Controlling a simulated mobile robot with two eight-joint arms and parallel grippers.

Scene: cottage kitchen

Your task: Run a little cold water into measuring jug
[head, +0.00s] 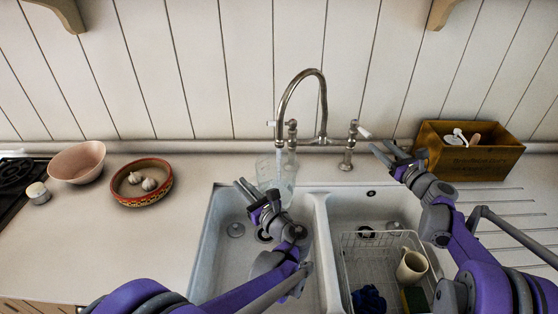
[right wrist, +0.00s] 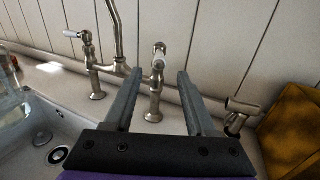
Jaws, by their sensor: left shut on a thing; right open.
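The clear measuring jug (head: 268,174) is in my left gripper (head: 252,193), which is shut on it. It hangs under the spout of the brass tap (head: 312,74), above the left basin. It also shows at the left edge of the right wrist view (right wrist: 12,112). My right gripper (head: 393,158) is open and empty, right of the right tap handle (head: 350,144). In the right wrist view that handle (right wrist: 156,82), with its white lever, stands ahead between the open fingers. The left tap handle (head: 292,134) is behind the spout.
The right basin holds a wire rack (head: 362,262) with a cream mug (head: 411,266) and a blue cloth (head: 369,299). A wooden box (head: 470,158) stands at the back right. A pink bowl (head: 77,162) and a patterned bowl of garlic (head: 142,200) are on the left counter.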

